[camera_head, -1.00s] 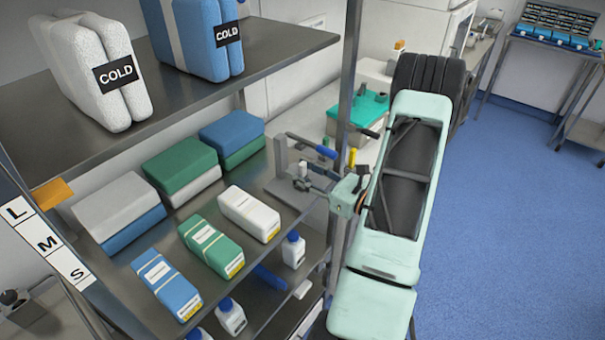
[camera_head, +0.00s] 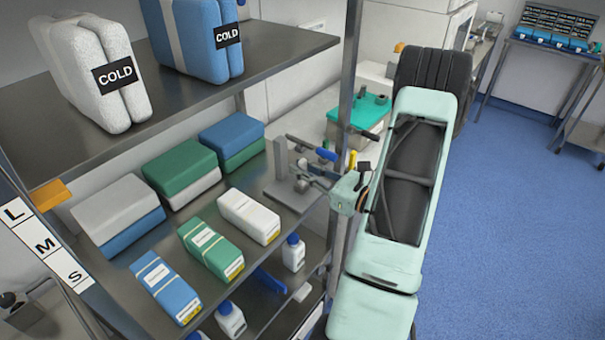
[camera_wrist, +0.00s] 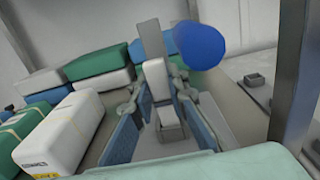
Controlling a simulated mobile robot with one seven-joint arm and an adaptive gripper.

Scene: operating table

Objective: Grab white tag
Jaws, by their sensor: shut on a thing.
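A small pale block, which appears to be the white tag (camera_wrist: 156,79), stands between the fingers of my gripper (camera_wrist: 154,92) in the wrist view. My gripper is shut on it, with one blue-grey finger on each side. In the head view my gripper (camera_head: 304,178) is at the metal stand (camera_head: 282,160) on the right end of the middle shelf. The tag is too small and too covered by the fingers to make out there.
A blue rounded handle (camera_wrist: 200,46) is close beside the gripper. A white box (camera_head: 249,216), a green box (camera_head: 211,248) and a blue box (camera_head: 166,287) lie left of it. A shelf post (camera_head: 346,100) rises close by the arm.

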